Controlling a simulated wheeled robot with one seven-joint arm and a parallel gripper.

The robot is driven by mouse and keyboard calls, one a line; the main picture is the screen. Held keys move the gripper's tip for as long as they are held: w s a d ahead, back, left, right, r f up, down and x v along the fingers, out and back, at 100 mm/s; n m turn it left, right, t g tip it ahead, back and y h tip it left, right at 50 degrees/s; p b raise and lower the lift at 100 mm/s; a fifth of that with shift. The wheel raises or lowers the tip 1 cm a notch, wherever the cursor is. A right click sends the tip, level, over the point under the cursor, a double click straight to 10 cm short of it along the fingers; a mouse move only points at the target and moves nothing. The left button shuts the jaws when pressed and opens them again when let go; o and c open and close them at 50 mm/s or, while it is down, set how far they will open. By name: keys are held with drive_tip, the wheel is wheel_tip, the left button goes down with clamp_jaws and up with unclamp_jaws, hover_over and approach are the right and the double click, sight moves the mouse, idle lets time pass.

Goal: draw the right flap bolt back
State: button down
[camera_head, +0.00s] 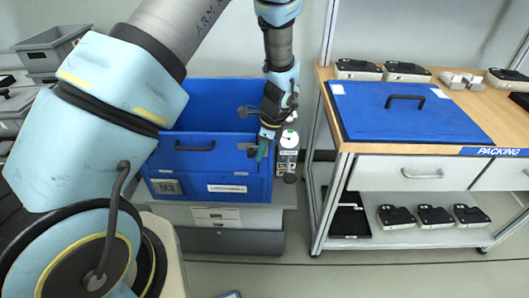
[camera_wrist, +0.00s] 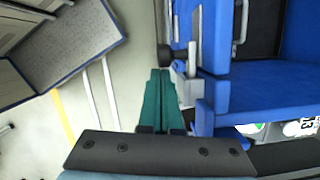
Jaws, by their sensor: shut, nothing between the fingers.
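A blue box (camera_head: 217,103) stands on a grey base, with a front flap (camera_head: 215,168) that carries a dark handle (camera_head: 195,146). The right flap bolt (camera_head: 247,147) is a small metal piece at the flap's upper right corner, partly hidden by my gripper. In the wrist view the bolt (camera_wrist: 188,88) shows as grey metal with a black knob (camera_wrist: 165,57) beside the blue wall. My gripper (camera_head: 262,155) has green fingers, shut and empty, close beside the bolt. In the wrist view the fingers (camera_wrist: 159,80) lie just left of it; I cannot tell whether they touch.
A packing bench (camera_head: 343,147) stands to the right, with a blue lid (camera_head: 410,110) on top and several black-and-white devices on its top and shelf. A white-and-black item (camera_head: 289,140) sits right of the box. Grey bins (camera_head: 50,45) stand at left. Floor between box and bench is narrow.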

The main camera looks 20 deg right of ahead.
drive_tip(key=shift+a, duration=0.1)
drive_tip(key=a, duration=0.1)
drive_tip(key=w+a, duration=0.1)
drive_tip(key=a, duration=0.1)
drive_tip(key=shift+w+a, duration=0.3)
drive_tip(key=shift+w, duration=0.1)
drive_tip(key=shift+s+d+f, duration=0.15)
drive_tip(key=shift+f, duration=0.05)
drive_tip(key=b, duration=0.4)
approach(248, 154)
drive_tip(key=s+d, duration=0.1)
drive_tip(key=d+f, duration=0.1)
drive_tip(key=shift+s+d+f, duration=0.15)
drive_tip(key=shift+s+d, duration=0.1)
drive_tip(key=shift+s, duration=0.15)
